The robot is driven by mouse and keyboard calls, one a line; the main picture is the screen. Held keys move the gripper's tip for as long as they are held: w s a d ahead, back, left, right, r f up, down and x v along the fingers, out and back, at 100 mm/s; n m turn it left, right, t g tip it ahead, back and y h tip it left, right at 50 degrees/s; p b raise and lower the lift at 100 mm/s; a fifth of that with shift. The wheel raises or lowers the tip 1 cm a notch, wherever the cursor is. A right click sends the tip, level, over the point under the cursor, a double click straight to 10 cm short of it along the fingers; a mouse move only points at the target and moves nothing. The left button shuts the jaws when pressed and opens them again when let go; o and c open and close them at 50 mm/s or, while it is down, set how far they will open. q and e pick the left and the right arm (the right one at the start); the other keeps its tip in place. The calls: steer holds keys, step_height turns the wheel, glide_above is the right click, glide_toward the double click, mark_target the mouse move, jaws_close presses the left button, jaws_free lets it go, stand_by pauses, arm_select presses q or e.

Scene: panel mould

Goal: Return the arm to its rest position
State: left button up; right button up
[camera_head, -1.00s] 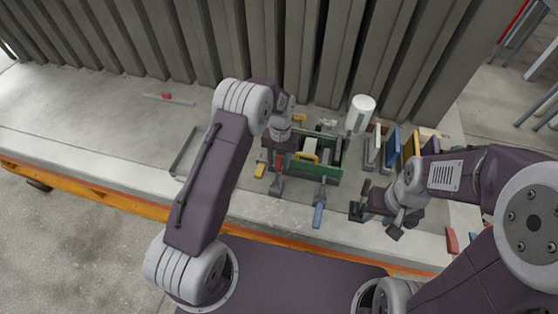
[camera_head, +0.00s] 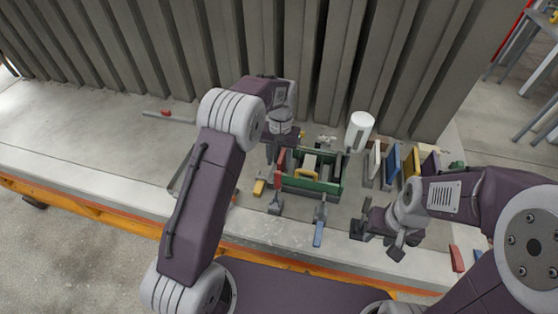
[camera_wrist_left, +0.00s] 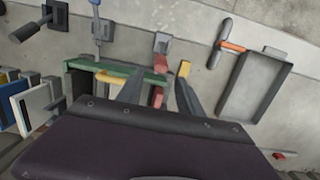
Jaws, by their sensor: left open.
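My left gripper (camera_head: 273,150) hangs over the left end of a green tool box (camera_head: 292,181) on the bench. In the left wrist view my left gripper (camera_wrist_left: 157,92) has its two fingers apart, with nothing held between them. A red block (camera_wrist_left: 160,64) and a yellow block (camera_wrist_left: 184,69) show behind and between the fingers. My right gripper (camera_head: 379,237) is low at the bench's front right, its fingers apart, and I see nothing in it.
A white cylinder (camera_head: 359,132) stands behind the box. Several upright panels (camera_head: 392,165) stand to its right. A blue-handled tool (camera_head: 319,230) lies in front.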

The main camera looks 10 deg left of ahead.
arm_select(q)
steer(key=shift+a, duration=0.1)
steer(key=s+a+r+t+b, duration=0.1)
steer(key=s+a+r+b, duration=0.2)
steer(key=s+r, duration=0.25)
steer(key=s+a+f, duration=0.1)
steer(key=s+f, duration=0.2)
steer(key=s, duration=0.4)
steer(key=s+a+f+t, duration=0.1)
steer(key=s+f, duration=0.2)
steer(key=s, duration=0.5)
steer(key=shift+s+a+f+n+b, duration=0.15)
steer(key=shift+f+n+b, duration=0.15)
steer(key=shift+f, duration=0.05)
